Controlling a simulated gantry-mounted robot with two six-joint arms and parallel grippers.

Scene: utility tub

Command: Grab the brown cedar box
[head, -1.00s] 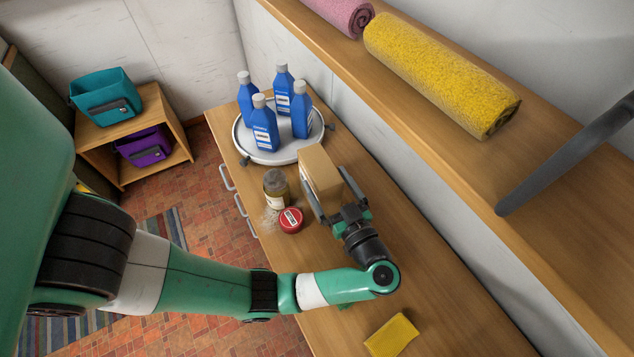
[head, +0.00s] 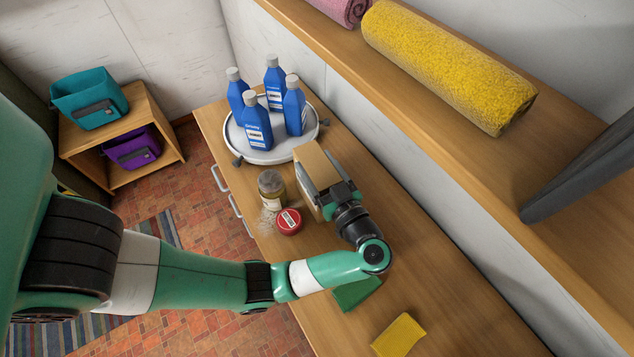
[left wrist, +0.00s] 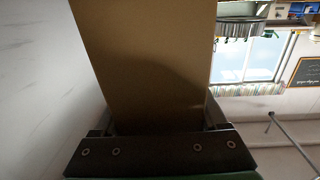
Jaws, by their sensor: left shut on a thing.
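Whether the box's underside touches the counter is hidden. My right gripper is not in view.
A white round tray (head: 236,146) with several blue bottles stands close behind the box. A green cloth (head: 356,293) and yellow sponge (head: 398,336) lie nearer. A shelf (head: 440,125) runs along the right.

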